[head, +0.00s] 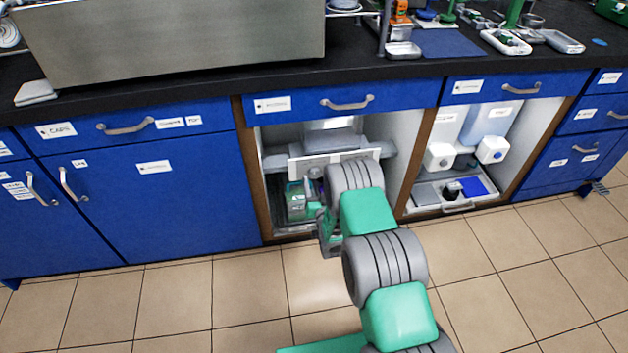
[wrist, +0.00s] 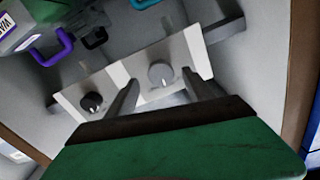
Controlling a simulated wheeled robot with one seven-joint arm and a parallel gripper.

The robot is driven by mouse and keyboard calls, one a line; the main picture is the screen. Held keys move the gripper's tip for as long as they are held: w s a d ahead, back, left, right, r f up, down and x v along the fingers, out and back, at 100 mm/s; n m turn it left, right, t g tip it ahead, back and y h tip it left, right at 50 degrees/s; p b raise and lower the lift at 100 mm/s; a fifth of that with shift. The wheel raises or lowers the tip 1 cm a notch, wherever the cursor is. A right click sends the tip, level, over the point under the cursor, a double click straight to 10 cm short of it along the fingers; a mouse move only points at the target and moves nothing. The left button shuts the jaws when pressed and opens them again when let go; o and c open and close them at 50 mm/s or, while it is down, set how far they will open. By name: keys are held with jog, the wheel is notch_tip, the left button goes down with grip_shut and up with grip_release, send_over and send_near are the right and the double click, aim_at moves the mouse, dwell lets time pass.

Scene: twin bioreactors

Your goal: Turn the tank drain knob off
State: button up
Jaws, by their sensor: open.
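In the wrist view a pale panel carries two knobs: a grey one (wrist: 160,73) with a light pointer mark, and a black one (wrist: 92,103) to its left. No label is readable, so I cannot tell which is the tank drain knob. My gripper (wrist: 159,79) is open, with its fingers on either side of the grey knob. I cannot tell whether they touch it. The black knob lies outside the left finger. In the head view the panel (head: 312,167) sits inside the open cabinet bay, and my arm hides the knobs and fingers.
Brown bay walls (head: 249,170) stand close on both sides of the arm. A purple handle (wrist: 52,52) and a teal handle (wrist: 143,4) show near the panel. A green item (head: 296,203) sits low in the bay. The right bay holds white containers (head: 440,156). The tiled floor is clear.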

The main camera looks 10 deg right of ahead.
aim_at(315, 175)
jog(key=shift+w+f, duration=0.1)
jog(key=shift+w, duration=1.4)
jog(key=shift+a, duration=0.15)
jog(key=shift+c, duration=0.4)
grip_shut()
jog(key=shift+n+b, duration=0.4)
jog(key=n+b, duration=0.2)
jog(key=n, duration=0.2)
jog(key=shift+n+b, duration=1.05)
jog(key=shift+n, duration=1.05)
jog(key=shift+w+r, duration=0.1)
jog(key=shift+r, duration=0.1)
